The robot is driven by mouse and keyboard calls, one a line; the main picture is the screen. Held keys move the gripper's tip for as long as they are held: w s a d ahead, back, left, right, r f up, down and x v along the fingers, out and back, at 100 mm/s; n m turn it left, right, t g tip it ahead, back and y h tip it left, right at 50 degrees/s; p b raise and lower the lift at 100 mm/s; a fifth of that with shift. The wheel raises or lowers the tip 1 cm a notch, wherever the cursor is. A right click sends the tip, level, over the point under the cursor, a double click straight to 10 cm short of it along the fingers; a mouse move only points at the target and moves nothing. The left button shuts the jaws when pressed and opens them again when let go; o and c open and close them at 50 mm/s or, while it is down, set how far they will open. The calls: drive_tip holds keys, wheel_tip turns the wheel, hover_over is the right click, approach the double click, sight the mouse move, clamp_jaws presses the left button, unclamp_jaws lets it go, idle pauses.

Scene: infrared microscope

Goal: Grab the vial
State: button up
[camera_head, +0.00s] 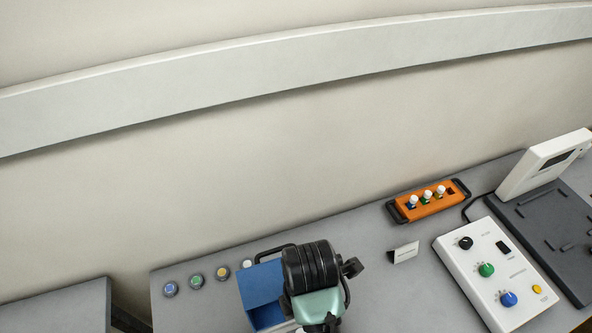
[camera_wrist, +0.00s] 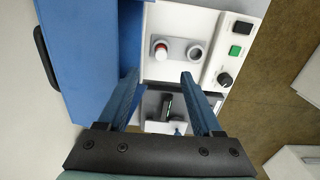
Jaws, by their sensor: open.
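In the wrist view, a small vial (camera_wrist: 161,49) with a pale cap and a red band stands in a round socket on a white instrument panel. An empty-looking round socket (camera_wrist: 196,54) is just to its right. My gripper (camera_wrist: 159,77) is open, its two blue fingers apart with nothing between them. The vial appears just beyond the fingertips, between their lines; the exact gap cannot be told. In the head view, several white-capped vials (camera_head: 427,195) stand in an orange rack (camera_head: 441,208). My arm hides the red-banded vial there.
A blue housing (camera_wrist: 81,45) rises close to the left finger; it also shows in the head view (camera_head: 262,284). A green button (camera_wrist: 235,50) and black knob (camera_wrist: 225,79) lie right of the sockets. A white control box (camera_head: 493,277) stands right on the bench.

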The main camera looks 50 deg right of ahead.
wheel_tip(320, 180, down, 7)
drive_tip(key=shift+s+f+n+b, duration=0.15)
drive_tip(key=shift+n+b, duration=0.45)
drive_tip(key=shift+n, duration=0.4)
drive_tip(key=shift+w+a+f+p, duration=0.1)
drive_tip(key=shift+a+f+p, duration=0.1)
drive_tip(key=shift+f, duration=0.75)
drive_tip(key=shift+w+a+f+p, duration=0.1)
drive_tip(key=shift+f+p, duration=0.05)
drive_tip(key=shift+f, duration=0.75)
drive_tip(key=shift+a+f+p, duration=0.1)
drive_tip(key=shift+f+p, duration=0.1)
drive_tip(key=shift+f, duration=0.75)
clamp_jaws()
